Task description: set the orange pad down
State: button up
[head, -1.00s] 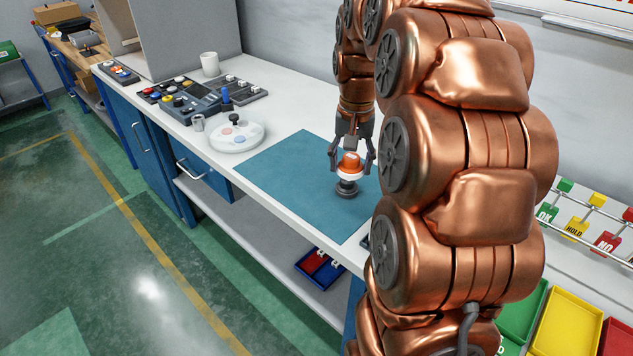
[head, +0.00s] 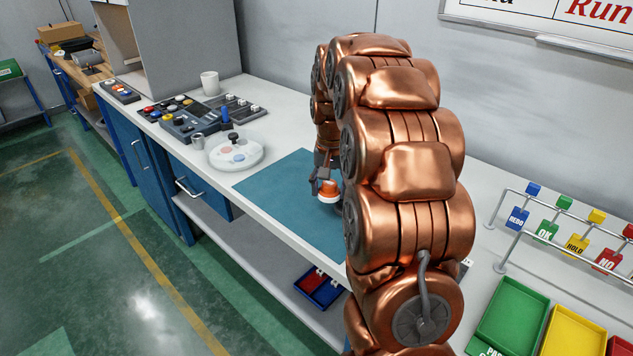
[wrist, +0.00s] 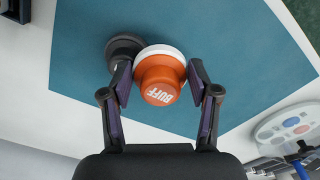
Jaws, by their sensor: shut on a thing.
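The orange pad (wrist: 160,80) has a white rim and the word BUFF on its face. My gripper (wrist: 158,82) is shut on it, with one finger on each side in the wrist view. The pad also shows in the head view (head: 328,189), under my gripper (head: 326,182) and over the teal mat (head: 275,190). A dark round stand (wrist: 122,48) is on the mat, partly behind the pad in the wrist view. My arm hides the stand in the head view. I cannot tell the pad's height above the mat.
A round white carrier (head: 236,155) with a dark knob and pale spots stands left of the mat. A small grey cylinder (head: 197,140), control boxes (head: 190,122) and a white cup (head: 209,83) are beyond it. Coloured trays (head: 510,312) and hanging tags (head: 577,243) are at right. The mat's left part is clear.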

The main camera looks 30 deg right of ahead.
jog(key=w, duration=0.2)
jog(key=w+p, duration=0.1)
jog(key=w, duration=0.1)
jog(key=w+d, duration=0.1)
jog(key=w, duration=0.2)
jog(key=shift+f+p, duration=0.25)
jog(key=shift+p, duration=0.15)
jog(key=shift+f+p, duration=0.75)
jog(key=shift+f, duration=1.05)
jog(key=shift+f, duration=0.15)
jog(key=o, duration=1.1)
notch_tip(320, 180, up, 12)
jog(key=b, duration=0.3)
jog(key=shift+r, duration=0.2)
